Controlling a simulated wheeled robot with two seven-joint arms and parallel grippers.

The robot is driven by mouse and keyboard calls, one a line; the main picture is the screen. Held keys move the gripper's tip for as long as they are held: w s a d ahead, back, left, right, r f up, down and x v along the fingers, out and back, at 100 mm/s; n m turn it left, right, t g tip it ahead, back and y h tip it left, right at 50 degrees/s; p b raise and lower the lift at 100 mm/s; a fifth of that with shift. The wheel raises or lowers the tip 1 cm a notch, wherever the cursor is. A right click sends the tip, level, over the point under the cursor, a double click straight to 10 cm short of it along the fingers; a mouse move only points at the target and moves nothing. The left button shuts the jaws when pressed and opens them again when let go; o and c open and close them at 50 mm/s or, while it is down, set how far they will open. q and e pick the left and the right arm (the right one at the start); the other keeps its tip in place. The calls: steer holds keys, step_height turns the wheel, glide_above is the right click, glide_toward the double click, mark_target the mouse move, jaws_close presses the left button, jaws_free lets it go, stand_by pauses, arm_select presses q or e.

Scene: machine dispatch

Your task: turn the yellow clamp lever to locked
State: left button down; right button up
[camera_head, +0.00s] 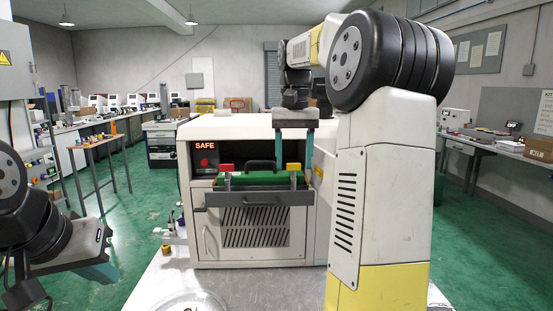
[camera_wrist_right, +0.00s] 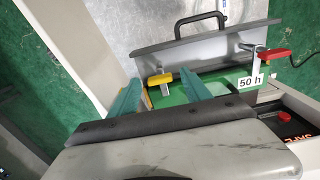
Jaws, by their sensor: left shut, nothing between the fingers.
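The yellow clamp lever (camera_head: 293,167) stands at the right end of a green board (camera_head: 260,180) on the front of the white machine. My right gripper (camera_head: 293,152) reaches down from above with its teal fingers spread. In the right wrist view the yellow lever (camera_wrist_right: 157,81) shows between the two open fingertips (camera_wrist_right: 164,88). Whether a finger touches it I cannot tell. A red lever (camera_head: 226,168) stands at the board's left end; it also shows in the right wrist view (camera_wrist_right: 275,53). My left gripper (camera_head: 98,268) is shut and empty at the lower left, away from the machine.
The white machine (camera_head: 250,128) shows a lit SAFE sign (camera_head: 205,146). A grey bar with a dark handle (camera_wrist_right: 196,28) runs along the green board. A "50 h" label (camera_wrist_right: 250,82) is near the red lever. A grey tabletop (camera_head: 270,290) lies in front.

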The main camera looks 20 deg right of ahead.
steer(key=shift+r, duration=3.9)
steer(key=s+a+f+n+t+y, duration=0.1)
steer(key=s+a+f+t, duration=0.2)
steer(key=s+f, duration=0.6)
steer(key=s+a+f+n+t+y, duration=0.1)
steer(key=s+a+f+n+t, duration=0.1)
steer(key=s+a+f, duration=0.6)
steer(key=s+f+t, duration=0.1)
steer(key=s, duration=0.1)
steer(key=shift+s+n, duration=0.3)
steer(key=shift+f, duration=0.1)
